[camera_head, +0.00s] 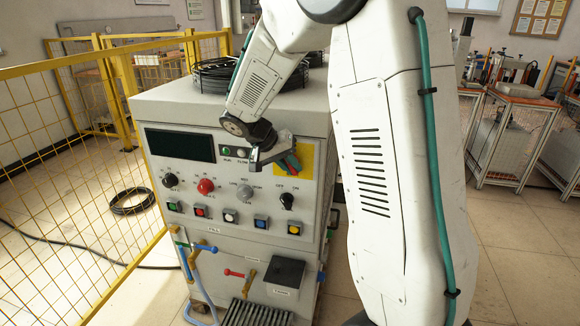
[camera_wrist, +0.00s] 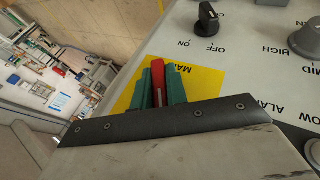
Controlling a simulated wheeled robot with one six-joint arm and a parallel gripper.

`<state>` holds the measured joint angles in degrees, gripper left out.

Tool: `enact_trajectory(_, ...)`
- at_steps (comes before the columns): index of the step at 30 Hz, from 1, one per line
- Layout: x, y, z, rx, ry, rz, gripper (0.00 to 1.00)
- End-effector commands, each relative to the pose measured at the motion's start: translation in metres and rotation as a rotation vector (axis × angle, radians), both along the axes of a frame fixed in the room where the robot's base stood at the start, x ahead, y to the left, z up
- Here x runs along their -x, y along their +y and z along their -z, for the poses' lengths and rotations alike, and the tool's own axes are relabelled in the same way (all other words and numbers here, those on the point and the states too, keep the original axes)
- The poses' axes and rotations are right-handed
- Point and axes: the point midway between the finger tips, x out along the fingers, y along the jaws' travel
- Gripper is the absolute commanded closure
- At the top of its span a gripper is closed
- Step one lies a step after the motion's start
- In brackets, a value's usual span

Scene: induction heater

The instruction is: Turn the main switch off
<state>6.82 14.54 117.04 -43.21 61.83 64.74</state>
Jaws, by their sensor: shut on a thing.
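The main switch is a red handle (camera_wrist: 158,75) on a yellow plate (camera_wrist: 205,82) with partly hidden lettering that starts "MA". The plate (camera_head: 307,157) also shows at the upper right of the grey cabinet's front in the head view. My gripper (camera_head: 290,163) is at the plate, its green-tipped fingers on both sides of the red handle. In the wrist view my gripper (camera_wrist: 160,88) is shut on the handle. The fingers and the dark gripper body hide the lower part of the handle and plate, so its exact angle is hard to read.
The cabinet front holds a black OFF/ON knob (camera_head: 287,200), a red knob (camera_head: 206,186), a grey knob (camera_head: 245,191) and several coloured buttons. A yellow mesh fence (camera_head: 60,150) stands at left. Coiled black cable (camera_head: 213,68) lies on top. Workbenches stand at right.

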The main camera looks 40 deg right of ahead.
Motion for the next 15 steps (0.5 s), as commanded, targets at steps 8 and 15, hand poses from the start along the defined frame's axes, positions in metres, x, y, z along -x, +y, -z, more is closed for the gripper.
enact_trajectory(8,-0.0049,-0.0013,-0.0036,0.154,0.179,-0.006,1.00)
enact_trajectory(15,-0.0049,-0.0010,-0.0040,0.246,0.298,-0.007,1.00)
